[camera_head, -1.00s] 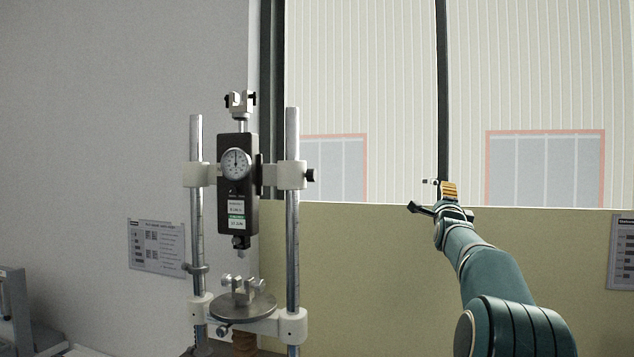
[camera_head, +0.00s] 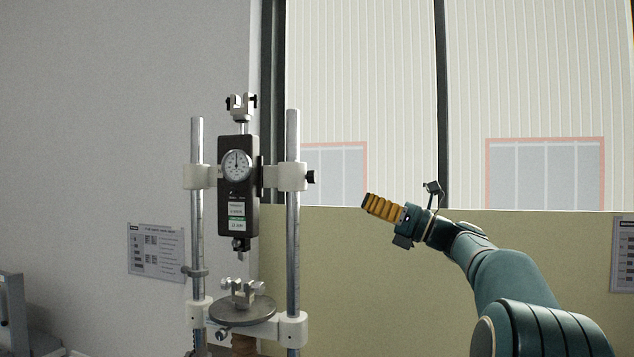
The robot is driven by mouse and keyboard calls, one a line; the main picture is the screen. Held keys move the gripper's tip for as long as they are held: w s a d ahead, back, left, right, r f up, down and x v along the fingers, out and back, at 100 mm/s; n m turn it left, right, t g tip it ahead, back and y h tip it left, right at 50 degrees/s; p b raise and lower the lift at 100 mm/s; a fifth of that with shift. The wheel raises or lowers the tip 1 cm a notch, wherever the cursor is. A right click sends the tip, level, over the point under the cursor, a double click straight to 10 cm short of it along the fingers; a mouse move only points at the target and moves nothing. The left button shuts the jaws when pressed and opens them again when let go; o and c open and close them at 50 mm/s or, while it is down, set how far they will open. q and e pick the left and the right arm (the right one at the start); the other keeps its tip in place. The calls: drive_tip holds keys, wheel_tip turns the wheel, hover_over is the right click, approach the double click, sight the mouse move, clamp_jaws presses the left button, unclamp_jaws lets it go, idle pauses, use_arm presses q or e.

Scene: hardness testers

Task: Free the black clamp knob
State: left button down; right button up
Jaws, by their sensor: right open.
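The black clamp knob (camera_head: 311,177) is on the right end of the white crosspiece (camera_head: 290,177), at the right post of the tester. It sticks out toward the right. The dark force gauge (camera_head: 238,186) with a round dial hangs between the two posts. My right gripper (camera_head: 371,204) is to the right of the knob and slightly lower in the picture, with its orange fingers pointing left. It is apart from the knob, open, with nothing seen in it. The gap between its fingers is hard to see from this side. My left gripper is out of view.
A round metal plate (camera_head: 243,310) with a small clamp sits low between the posts (camera_head: 293,240). A notice (camera_head: 157,252) hangs on the wall at left. Nothing shows between my right gripper and the knob. A grey machine part (camera_head: 12,310) stands at lower left.

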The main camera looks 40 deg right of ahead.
sight(316, 178)
drive_tip(key=p+x, duration=0.1)
drive_tip(key=x, duration=0.6)
drive_tip(key=p+x, duration=0.2)
drive_tip(key=x, duration=0.4)
drive_tip(key=shift+w+a+r, duration=0.15)
drive_tip(key=shift+a+r, duration=0.2)
drive_tip(key=shift+r, duration=0.05)
clamp_jaws()
